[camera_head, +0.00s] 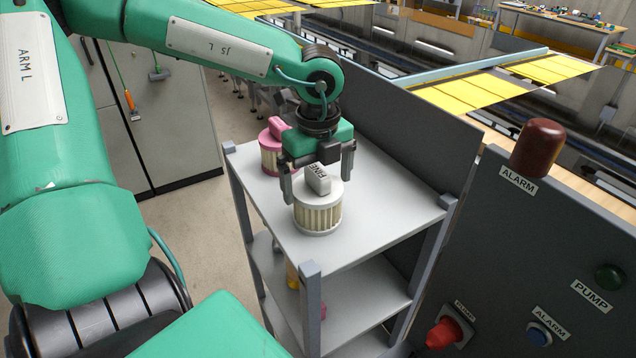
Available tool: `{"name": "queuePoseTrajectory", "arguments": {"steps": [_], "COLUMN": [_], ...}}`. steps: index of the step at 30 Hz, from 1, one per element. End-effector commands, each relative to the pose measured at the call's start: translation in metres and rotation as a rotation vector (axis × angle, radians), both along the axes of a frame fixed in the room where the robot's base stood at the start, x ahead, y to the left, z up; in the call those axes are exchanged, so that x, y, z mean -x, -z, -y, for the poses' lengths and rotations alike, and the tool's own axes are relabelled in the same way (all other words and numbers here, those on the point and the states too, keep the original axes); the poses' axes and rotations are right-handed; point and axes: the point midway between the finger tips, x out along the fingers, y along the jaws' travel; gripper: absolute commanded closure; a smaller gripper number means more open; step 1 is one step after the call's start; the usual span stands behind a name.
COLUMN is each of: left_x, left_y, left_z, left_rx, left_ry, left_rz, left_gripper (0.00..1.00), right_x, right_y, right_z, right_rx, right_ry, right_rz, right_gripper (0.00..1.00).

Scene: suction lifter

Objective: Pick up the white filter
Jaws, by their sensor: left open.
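The white filter (318,217) is a pleated cylinder with a white block handle on top marked "FINE". It stands upright on the top shelf of a grey rack (377,235). My left gripper (317,188) is above the white filter, pointing down, with its fingers open on either side of the handle. I cannot tell whether the fingers touch the filter. My right gripper is not in view.
A pink filter (269,158) stands behind the white one, partly hidden by my left gripper. A dark panel (415,125) rises behind the rack. A control box (560,240) with a red knob (443,333) and an alarm lamp (538,147) stands at right.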

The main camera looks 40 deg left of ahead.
Motion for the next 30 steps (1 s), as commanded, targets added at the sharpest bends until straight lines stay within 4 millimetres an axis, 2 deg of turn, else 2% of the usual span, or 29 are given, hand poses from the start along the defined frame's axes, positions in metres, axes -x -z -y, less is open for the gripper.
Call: {"name": "queuePoseTrajectory", "arguments": {"steps": [4, 9, 14, 24, 30], "left_x": [0.000, 0.000, 0.000, 0.000, -0.001], "left_y": [0.004, 0.004, 0.004, 0.002, -0.009], "left_z": [0.000, 0.000, 0.000, 0.000, 0.000], "left_rx": [0.001, 0.001, 0.001, 0.000, -0.001], "left_ry": [0.000, -0.001, 0.000, 0.000, -0.002], "left_rz": [-0.001, 0.000, 0.000, 0.001, 0.003], "left_gripper": [0.00, 0.02, 0.33, 0.34, 0.34], "right_x": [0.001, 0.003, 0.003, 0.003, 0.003], "right_y": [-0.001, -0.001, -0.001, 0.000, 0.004], "right_z": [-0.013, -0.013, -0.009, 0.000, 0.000], "right_rx": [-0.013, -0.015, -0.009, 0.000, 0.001], "right_ry": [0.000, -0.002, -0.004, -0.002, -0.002], "right_rz": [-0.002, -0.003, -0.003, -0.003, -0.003], "right_gripper": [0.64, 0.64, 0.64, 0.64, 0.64]}}
